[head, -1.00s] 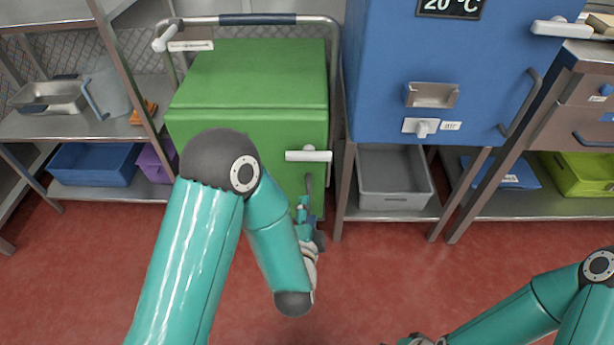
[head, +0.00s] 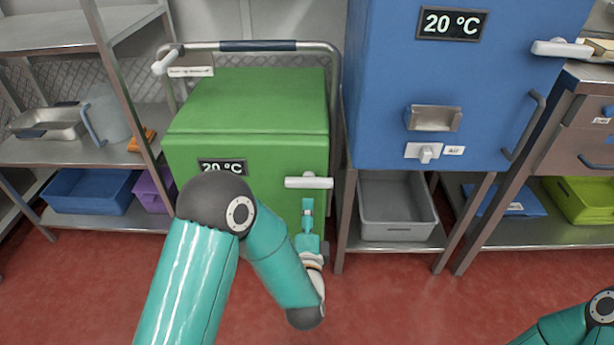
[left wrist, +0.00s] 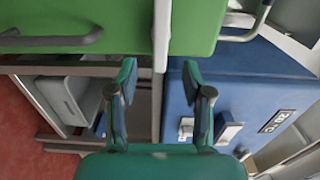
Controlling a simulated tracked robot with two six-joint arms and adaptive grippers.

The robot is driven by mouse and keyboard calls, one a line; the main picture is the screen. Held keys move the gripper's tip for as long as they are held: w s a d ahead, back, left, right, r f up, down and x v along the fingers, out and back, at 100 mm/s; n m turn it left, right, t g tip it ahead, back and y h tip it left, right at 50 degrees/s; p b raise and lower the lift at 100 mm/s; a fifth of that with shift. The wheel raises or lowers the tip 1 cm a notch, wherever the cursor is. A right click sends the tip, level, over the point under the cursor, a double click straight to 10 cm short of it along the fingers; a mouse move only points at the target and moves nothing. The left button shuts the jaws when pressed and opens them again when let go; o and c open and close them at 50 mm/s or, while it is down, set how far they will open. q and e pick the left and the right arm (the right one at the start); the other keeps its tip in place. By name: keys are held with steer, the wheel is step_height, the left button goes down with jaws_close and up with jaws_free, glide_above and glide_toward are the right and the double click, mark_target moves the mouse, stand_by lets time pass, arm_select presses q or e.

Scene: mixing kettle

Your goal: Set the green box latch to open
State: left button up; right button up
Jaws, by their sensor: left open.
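The green box (head: 250,105) stands left of centre in the head view. Its white latch (head: 308,182) lies level across the right part of its front. My left gripper (head: 308,207) is open, just below the latch and in front of the box. In the left wrist view the latch (left wrist: 162,34) shows as a pale bar against the green box (left wrist: 120,25), in line with the gap between the open fingers (left wrist: 159,78). Nothing is between the fingertips, and the latch seems to be just beyond them. My right gripper is out of view.
A blue cabinet (head: 385,70) stands close on the right, above a shelf with a grey bin (head: 395,205). A metal rail (head: 335,80) runs round the green box. Shelves with blue (head: 90,190) and purple bins stand left. The red floor is clear.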

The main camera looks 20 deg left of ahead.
mark_target(309, 186)
arm_select(q)
steer(key=p+x, duration=0.1)
steer(key=x, duration=0.7)
steer(key=shift+w, duration=0.1)
steer(key=shift+w+f, duration=0.1)
steer(key=shift+b+x, duration=0.3)
steer(key=shift+x, duration=0.8)
steer(key=shift+c, duration=0.3)
